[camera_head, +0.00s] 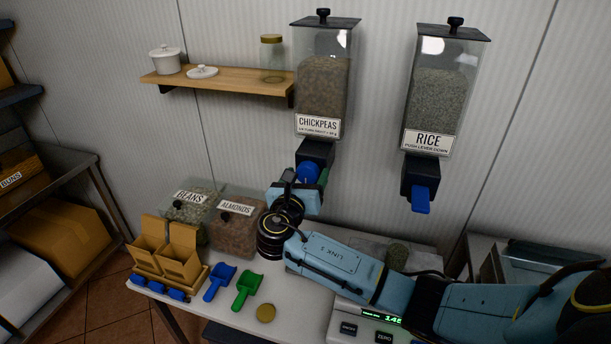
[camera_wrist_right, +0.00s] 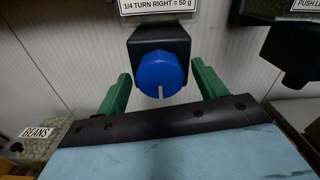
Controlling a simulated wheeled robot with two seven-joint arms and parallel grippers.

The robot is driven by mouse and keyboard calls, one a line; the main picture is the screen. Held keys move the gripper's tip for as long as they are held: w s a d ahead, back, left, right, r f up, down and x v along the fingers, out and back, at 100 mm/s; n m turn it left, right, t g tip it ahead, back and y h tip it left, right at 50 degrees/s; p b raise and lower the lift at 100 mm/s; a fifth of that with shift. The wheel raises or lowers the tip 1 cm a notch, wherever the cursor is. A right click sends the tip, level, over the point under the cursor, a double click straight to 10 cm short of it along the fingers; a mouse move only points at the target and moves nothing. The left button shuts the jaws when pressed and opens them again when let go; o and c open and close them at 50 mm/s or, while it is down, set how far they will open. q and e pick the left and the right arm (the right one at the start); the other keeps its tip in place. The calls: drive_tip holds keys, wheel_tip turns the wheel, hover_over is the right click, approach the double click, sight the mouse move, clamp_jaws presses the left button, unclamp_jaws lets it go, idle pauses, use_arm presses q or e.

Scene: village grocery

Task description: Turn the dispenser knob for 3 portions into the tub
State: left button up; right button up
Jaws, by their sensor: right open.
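The chickpeas dispenser (camera_head: 322,85) hangs on the wall. Its round blue knob (camera_wrist_right: 158,76) faces me in the wrist view, with its white mark pointing down. My right gripper (camera_wrist_right: 161,71) is open, its green fingers on either side of the knob with a visible gap. In the head view the right gripper (camera_head: 312,178) is at the knob (camera_head: 308,172) and partly hides it. The label reads 1/4 turn right = 50 g. I cannot make out the tub; my right arm covers the area below the dispenser. My left gripper is not in view.
The rice dispenser (camera_head: 444,95) with a blue lever (camera_head: 421,200) hangs to the right. Bins of beans (camera_head: 190,208) and almonds (camera_head: 236,232), two scoops (camera_head: 246,290) and a scale (camera_head: 366,328) stand on the table. A wooden shelf (camera_head: 220,78) is at upper left.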

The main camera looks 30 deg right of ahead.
drive_tip(key=shift+c, duration=0.2)
drive_tip(key=c, duration=0.9)
drive_tip(key=shift+m, duration=0.3)
drive_tip(key=m, duration=0.2)
drive_tip(key=shift+m, duration=0.4)
drive_tip(key=m+b, duration=0.1)
drive_tip(key=m, duration=0.2)
drive_tip(key=shift+f+m, duration=0.1)
drive_tip(key=shift+m, duration=0.2)
drive_tip(key=m+b, duration=0.2)
drive_tip(key=m, duration=0.3)
drive_tip(key=shift+m+b, duration=0.3)
drive_tip(key=shift+b, duration=0.1)
drive_tip(key=m+b, duration=0.3)
drive_tip(key=m, duration=0.2)
drive_tip(key=shift+b, duration=0.3)
drive_tip(key=shift+m, duration=0.3)
